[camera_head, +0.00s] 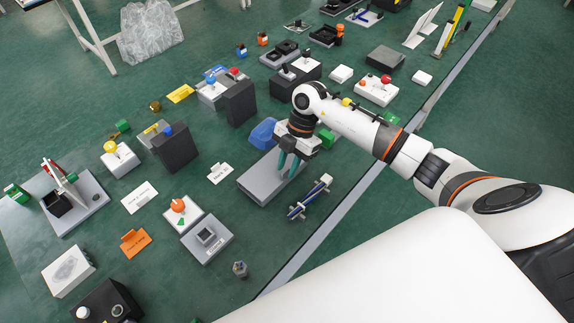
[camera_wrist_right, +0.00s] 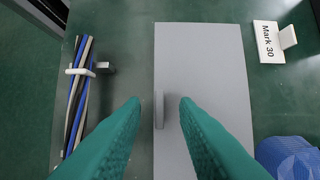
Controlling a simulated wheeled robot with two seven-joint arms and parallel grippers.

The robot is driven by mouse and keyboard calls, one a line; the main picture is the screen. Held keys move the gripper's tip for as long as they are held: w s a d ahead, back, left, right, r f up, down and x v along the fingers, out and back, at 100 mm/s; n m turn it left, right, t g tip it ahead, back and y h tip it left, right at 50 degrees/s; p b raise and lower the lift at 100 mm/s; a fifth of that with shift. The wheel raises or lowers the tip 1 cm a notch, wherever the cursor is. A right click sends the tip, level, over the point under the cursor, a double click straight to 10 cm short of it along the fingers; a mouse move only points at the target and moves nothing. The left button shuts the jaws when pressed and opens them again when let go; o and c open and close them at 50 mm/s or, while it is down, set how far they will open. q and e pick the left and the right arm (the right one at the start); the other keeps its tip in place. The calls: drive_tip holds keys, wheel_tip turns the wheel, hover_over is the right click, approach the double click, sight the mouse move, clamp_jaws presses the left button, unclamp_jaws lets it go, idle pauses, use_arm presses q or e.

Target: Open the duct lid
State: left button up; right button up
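The duct lid (camera_head: 262,182) is a flat grey rectangular plate on a low grey duct box, lying flat below my right gripper. In the right wrist view the lid (camera_wrist_right: 205,65) shows a small upright grey handle (camera_wrist_right: 159,110) near its left long edge. My right gripper (camera_head: 290,168) points down over the lid, and its teal fingers are apart. In the right wrist view the gripper (camera_wrist_right: 155,106) has one fingertip on each side of the handle. I see nothing held, and cannot tell the exact height above the lid. My left gripper is not in view.
A cable bundle (camera_head: 310,197) lies right of the duct; it also shows in the right wrist view (camera_wrist_right: 79,90). A Mark 30 card (camera_wrist_right: 269,42) and a blue ribbed object (camera_wrist_right: 288,158) are on the other side. Several fixtures crowd the green surface; a pale strip (camera_head: 330,222) runs along its edge.

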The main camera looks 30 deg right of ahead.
drive_tip(key=shift+s+a+f, duration=0.1)
drive_tip(key=shift+a+f, duration=0.1)
drive_tip(key=shift+f, duration=0.35)
clamp_jaws()
drive_tip(key=shift+r, duration=0.35)
